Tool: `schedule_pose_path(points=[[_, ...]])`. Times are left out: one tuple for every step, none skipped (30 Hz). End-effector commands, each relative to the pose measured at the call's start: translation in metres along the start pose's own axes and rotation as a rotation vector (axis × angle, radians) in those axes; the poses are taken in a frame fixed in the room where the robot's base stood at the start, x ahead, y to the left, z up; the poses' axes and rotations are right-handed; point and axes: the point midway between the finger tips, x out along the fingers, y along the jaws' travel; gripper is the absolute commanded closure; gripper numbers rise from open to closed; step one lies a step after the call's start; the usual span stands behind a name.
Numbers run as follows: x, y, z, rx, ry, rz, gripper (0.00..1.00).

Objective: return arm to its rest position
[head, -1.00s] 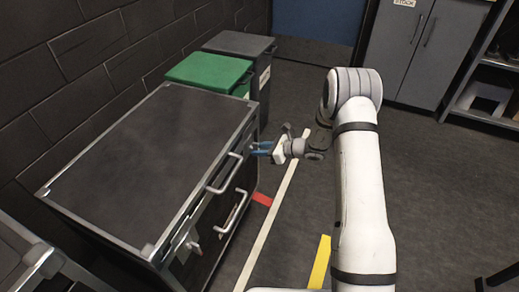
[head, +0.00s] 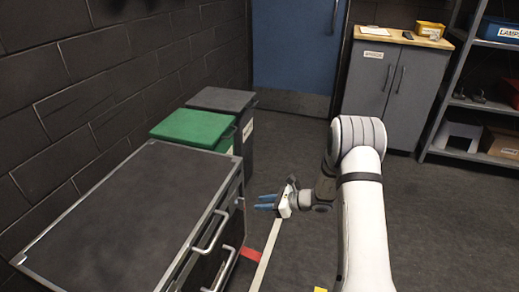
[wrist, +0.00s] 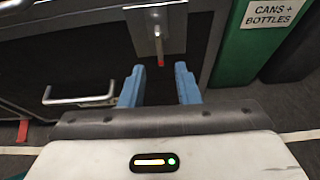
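My arm (head: 365,225) stands at the right of the dark cabinet in the head view, bent at the top, with its forearm pointing left. My gripper (head: 258,202) is just right of the cabinet's side, with a small gap visible between them. In the wrist view my gripper (wrist: 159,70) has its two blue fingers apart with nothing between them. Beyond the fingertips is a metal plate with a red-tipped lever (wrist: 158,45) on the cabinet front. The fingers appear clear of it.
The dark cabinet (head: 125,215) has bar handles (head: 212,232) sticking out towards my arm. A green-lidded bin (head: 192,127) and a grey-lidded bin (head: 222,99) stand behind it. A grey cupboard (head: 385,85) and shelves (head: 485,105) are at the back right. Floor between is clear.

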Motion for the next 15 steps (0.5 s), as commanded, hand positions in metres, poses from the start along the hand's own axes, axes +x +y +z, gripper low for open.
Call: schedule_pose_path(points=[[-0.001, 0.001, 0.002, -0.004, 0.001, 0.002, 0.71], [-0.002, 0.001, 0.005, -0.01, 0.003, 0.005, 0.71], [-0.004, 0.004, 0.011, -0.025, 0.007, 0.013, 0.71], [-0.007, 0.006, 0.019, -0.043, 0.013, 0.022, 0.71], [-0.011, 0.01, 0.028, -0.065, 0.02, 0.034, 0.71], [-0.017, 0.016, 0.042, -0.104, 0.032, 0.055, 0.71], [-0.023, 0.022, 0.055, -0.138, 0.044, 0.074, 0.71], [-0.03, 0.029, 0.068, -0.177, 0.057, 0.095, 0.71], [-0.04, 0.039, 0.086, -0.237, 0.079, 0.126, 0.71], [-0.048, 0.047, 0.1, -0.284, 0.097, 0.151, 0.71], [-0.056, 0.056, 0.113, -0.331, 0.115, 0.175, 0.71], [-0.068, 0.068, 0.13, -0.396, 0.139, 0.21, 0.71], [-0.076, 0.076, 0.141, -0.443, 0.158, 0.234, 0.71], [-0.085, 0.085, 0.152, -0.492, 0.177, 0.259, 0.71], [-0.097, 0.097, 0.166, -0.555, 0.203, 0.291, 0.71]])
